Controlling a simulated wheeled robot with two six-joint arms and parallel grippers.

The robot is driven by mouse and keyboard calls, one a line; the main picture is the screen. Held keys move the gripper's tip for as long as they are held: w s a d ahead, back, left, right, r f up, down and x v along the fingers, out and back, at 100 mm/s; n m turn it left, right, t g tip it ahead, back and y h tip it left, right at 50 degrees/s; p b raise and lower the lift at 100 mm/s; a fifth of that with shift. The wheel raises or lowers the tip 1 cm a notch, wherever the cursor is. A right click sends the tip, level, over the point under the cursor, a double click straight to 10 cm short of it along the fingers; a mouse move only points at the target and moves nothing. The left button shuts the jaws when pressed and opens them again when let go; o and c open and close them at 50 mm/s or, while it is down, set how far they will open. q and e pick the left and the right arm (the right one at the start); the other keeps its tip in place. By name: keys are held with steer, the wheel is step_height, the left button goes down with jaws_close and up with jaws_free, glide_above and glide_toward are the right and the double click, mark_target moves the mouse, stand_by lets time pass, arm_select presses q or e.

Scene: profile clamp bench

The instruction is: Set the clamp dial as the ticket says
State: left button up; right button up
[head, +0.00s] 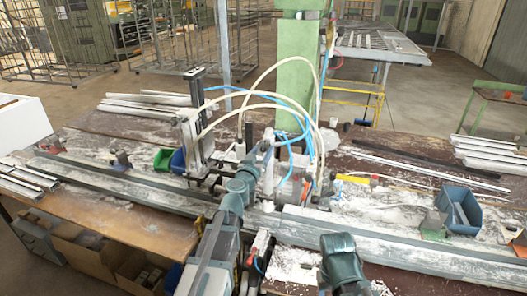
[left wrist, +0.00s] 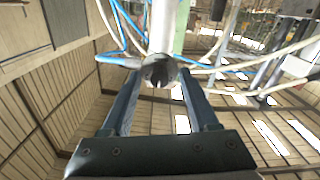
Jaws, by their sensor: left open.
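My left gripper (head: 267,146) reaches up to the clamp rig in the middle of the bench. In the left wrist view its two fingers (left wrist: 160,74) are open, one on each side of a dark round knob-like part (left wrist: 158,68) on a pale post. This may be the clamp dial; I cannot tell whether the fingers touch it, and no scale or setting is readable. In the head view the arm and hoses hide this part. I cannot make out a ticket or its writing. My right gripper is out of view; only its arm shows at the bottom.
A green column (head: 297,70) with white and blue hoses stands behind the rig. A long grey rail (head: 125,187) crosses the bench. Pale profiles (head: 490,155) lie at the right edge.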

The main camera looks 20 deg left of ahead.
arm_select(q)
steer(key=shift+w, duration=0.1)
jaws_close()
steer(key=shift+n, duration=0.4)
steer(key=n, duration=1.1)
stand_by(0.4)
stand_by(0.4)
jaws_free()
